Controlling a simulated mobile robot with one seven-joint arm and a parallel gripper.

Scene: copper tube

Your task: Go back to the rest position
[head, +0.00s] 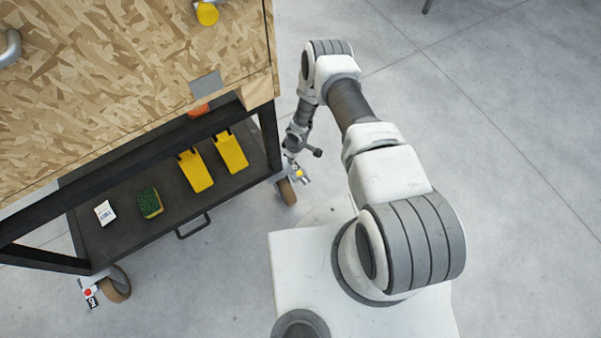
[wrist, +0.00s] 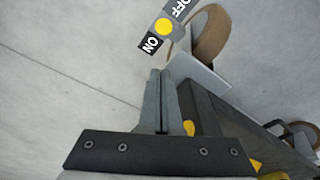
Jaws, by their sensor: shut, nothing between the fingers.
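My gripper shows in the wrist view (wrist: 162,76), where its two grey fingers lie together, shut with nothing between them. In the head view my arm reaches forward from my white base, bends at the elbow and hangs down beside the right end of a cart (head: 240,205). The hand is low there, near the cart's front right wheel (head: 287,191); its fingertips are hard to make out. In the wrist view that wheel (wrist: 212,35) and a brake tag marked ON and OFF (wrist: 163,26) are just beyond the fingertips.
The cart's lower shelf holds yellow wedge-like pieces (head: 230,151), a green and yellow sponge (head: 150,203) and a small white packet (head: 105,212). A wood-board panel (head: 120,80) stands above it. Bare concrete floor (head: 520,150) is clear on the right.

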